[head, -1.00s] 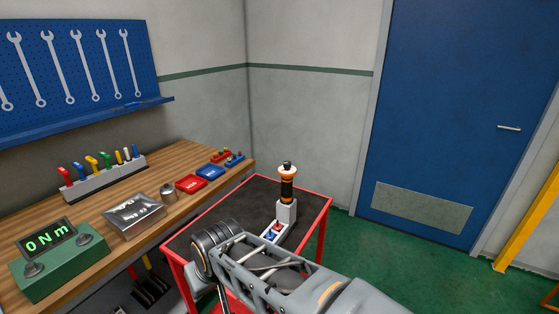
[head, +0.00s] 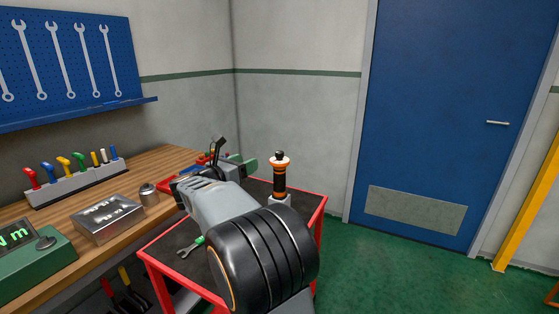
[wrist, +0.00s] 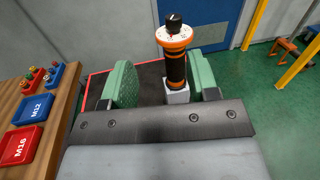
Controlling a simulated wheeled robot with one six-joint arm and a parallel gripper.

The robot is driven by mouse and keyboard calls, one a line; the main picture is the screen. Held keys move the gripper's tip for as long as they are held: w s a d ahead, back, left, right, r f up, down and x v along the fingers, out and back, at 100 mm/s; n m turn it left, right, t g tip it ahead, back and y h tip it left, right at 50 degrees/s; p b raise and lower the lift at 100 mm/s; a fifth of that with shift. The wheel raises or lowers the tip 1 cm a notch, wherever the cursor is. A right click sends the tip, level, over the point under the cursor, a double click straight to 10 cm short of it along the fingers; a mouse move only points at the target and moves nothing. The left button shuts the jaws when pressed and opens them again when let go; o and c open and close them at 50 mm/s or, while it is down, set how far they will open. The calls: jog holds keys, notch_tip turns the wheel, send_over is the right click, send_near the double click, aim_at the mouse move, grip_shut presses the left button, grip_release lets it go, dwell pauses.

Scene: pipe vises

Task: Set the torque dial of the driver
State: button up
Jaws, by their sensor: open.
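The driver (head: 281,182) stands upright in a grey holder on the cart, with a black and orange body. In the wrist view the driver (wrist: 175,68) has a white dial (wrist: 174,36) with a black knob on top. My gripper (wrist: 160,83) is open, with its green pads apart. In the wrist view the driver shows between the pads, nearer the right one, and appears beyond the gripper; whether it lies between them in depth I cannot tell. In the head view my gripper (head: 246,166) is left of the driver's upper part.
The red-edged cart (head: 318,215) carries a wrench (head: 190,247) with a green part.

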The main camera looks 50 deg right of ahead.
aim_at(277, 154)
jog(key=shift+m+g, duration=0.8)
jog(key=shift+m, duration=0.1)
jog(key=d, duration=0.4)
jog(key=d+p, duration=0.1)
jog(key=d, duration=0.4)
jog(key=d+p, duration=0.1)
jog(key=d, duration=0.4)
jog(key=shift+s+d+f, duration=0.15)
jog(key=shift+s+f, duration=0.15)
jog(key=shift+f, duration=0.05)
jog(key=c, duration=0.9)
jog(key=shift+f+b, duration=0.1)
jog(key=shift+b, duration=0.2)
